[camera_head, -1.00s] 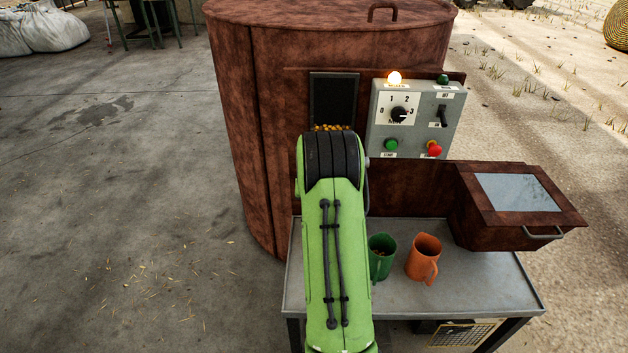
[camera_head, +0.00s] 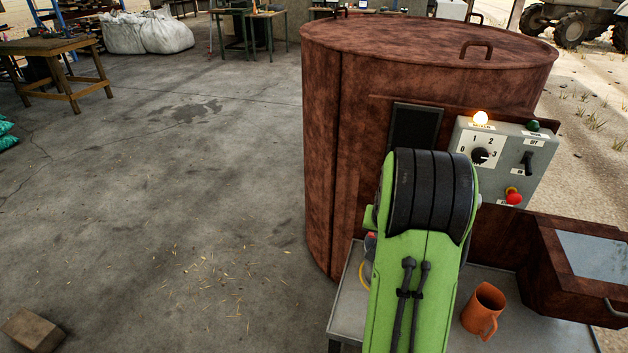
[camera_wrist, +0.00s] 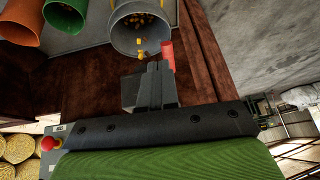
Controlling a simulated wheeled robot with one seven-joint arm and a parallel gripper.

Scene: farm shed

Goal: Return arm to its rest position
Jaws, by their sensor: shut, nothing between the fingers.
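My green arm (camera_head: 425,270) with a black joint stands in front of the brown drum machine in the head view; it hides my gripper there. In the wrist view my gripper (camera_wrist: 150,88) is shut and empty, with dark fingers. Close past the fingertips is a grey cup (camera_wrist: 138,38) holding yellow kernels, with a few kernels at its rim. A red piece (camera_wrist: 167,57) shows right beside the fingers; I cannot tell whether they touch it. A green mug (camera_wrist: 68,14) and an orange mug (camera_wrist: 20,22) are left of the cup. The orange mug (camera_head: 483,308) also shows in the head view.
The brown drum (camera_head: 345,130) carries a control box (camera_head: 510,165) with a lit lamp, dial and red button. A brown box (camera_head: 560,270) stands right on the grey metal table (camera_head: 346,310). Open concrete floor (camera_head: 180,180) lies left, with a block (camera_head: 32,328).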

